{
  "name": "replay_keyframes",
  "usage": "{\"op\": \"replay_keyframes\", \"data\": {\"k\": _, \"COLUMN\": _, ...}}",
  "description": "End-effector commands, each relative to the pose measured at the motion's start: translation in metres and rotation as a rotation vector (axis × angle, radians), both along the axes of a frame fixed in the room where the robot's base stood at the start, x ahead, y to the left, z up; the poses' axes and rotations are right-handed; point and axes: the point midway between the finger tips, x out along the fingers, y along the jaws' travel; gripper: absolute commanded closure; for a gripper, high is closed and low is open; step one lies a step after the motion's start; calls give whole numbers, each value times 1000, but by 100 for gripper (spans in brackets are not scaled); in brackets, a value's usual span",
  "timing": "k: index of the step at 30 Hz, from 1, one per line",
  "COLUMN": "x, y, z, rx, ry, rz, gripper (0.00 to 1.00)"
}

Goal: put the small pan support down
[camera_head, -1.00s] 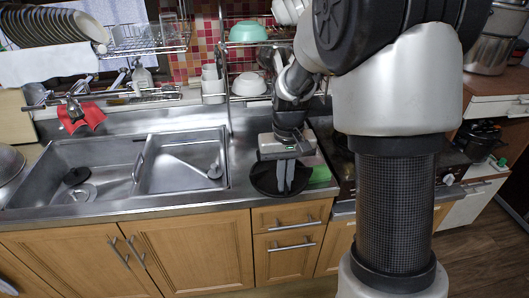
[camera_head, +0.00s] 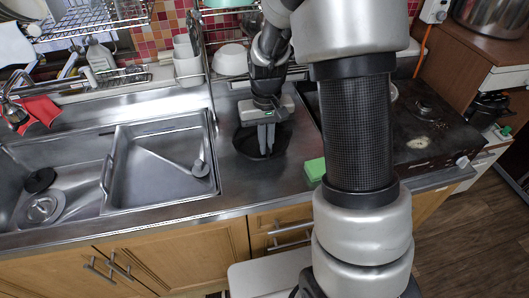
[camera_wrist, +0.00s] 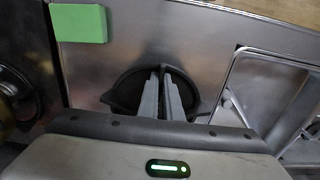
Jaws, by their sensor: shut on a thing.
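The small pan support (camera_head: 246,143) is a dark, round piece over the steel counter between the sink and the stove. My gripper (camera_head: 266,153) points down at it, with both grey fingers close together and shut on it. In the wrist view the pan support (camera_wrist: 127,90) shows as a black ring with short tabs at its edge. The fingers of my gripper (camera_wrist: 163,72) cross its middle and hide part of it, including the place of contact. I cannot tell whether it touches the counter or hangs just above it.
A green sponge (camera_head: 315,169) lies near the counter's front, right of the pan support; it also shows in the wrist view (camera_wrist: 80,24). The sink (camera_head: 160,160) is to the left, the stove (camera_head: 425,125) to the right. White bowls and a wire rack stand behind. Bare counter lies in front.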

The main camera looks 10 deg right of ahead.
Motion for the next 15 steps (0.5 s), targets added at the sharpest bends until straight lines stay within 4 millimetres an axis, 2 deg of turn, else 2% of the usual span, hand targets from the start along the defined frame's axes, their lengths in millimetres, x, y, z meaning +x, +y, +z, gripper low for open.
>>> {"op": "replay_keyframes", "data": {"k": 5, "x": 0, "y": 0, "z": -14, "rx": 0, "ry": 0, "rz": 0, "gripper": 100}}
{"op": "replay_keyframes", "data": {"k": 12, "x": 0, "y": 0, "z": -45, "rx": 0, "ry": 1, "rz": 0, "gripper": 100}}
{"op": "replay_keyframes", "data": {"k": 15, "x": 1, "y": 0, "z": -47, "rx": 0, "ry": -2, "rz": 0, "gripper": 100}}
